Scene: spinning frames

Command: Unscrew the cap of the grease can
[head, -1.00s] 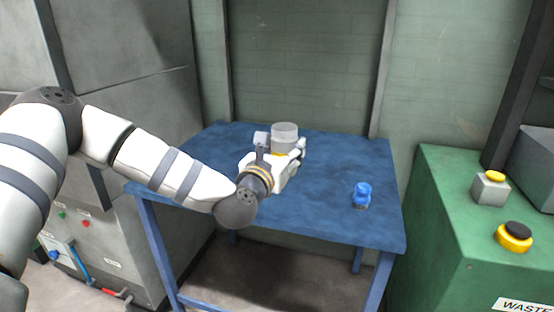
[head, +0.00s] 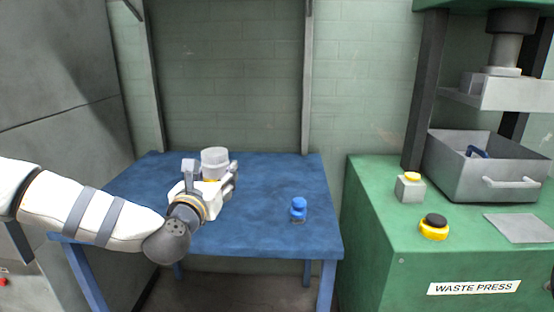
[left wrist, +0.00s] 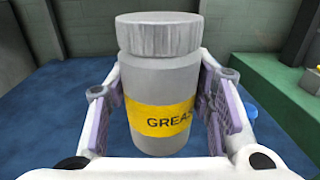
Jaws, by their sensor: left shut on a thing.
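The grease can (left wrist: 160,85) is a grey cylinder with a yellow label, upright between the fingers in the left wrist view. Its ribbed grey cap (left wrist: 158,35) sits on top. In the head view the cap (head: 215,155) shows above my left gripper (head: 217,184), and most of the can's body is hidden behind the gripper. My left gripper is shut on the can's body, with one pad on each side, at the blue table's far left part. I cannot tell whether the can touches the table. My right gripper is not in view.
A small blue object (head: 298,210) stands on the blue table (head: 265,236), right of the gripper. A green waste press (head: 375,215) with a grey bin (head: 480,180) and yellow-topped controls stands at the right. The table's middle is mostly clear.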

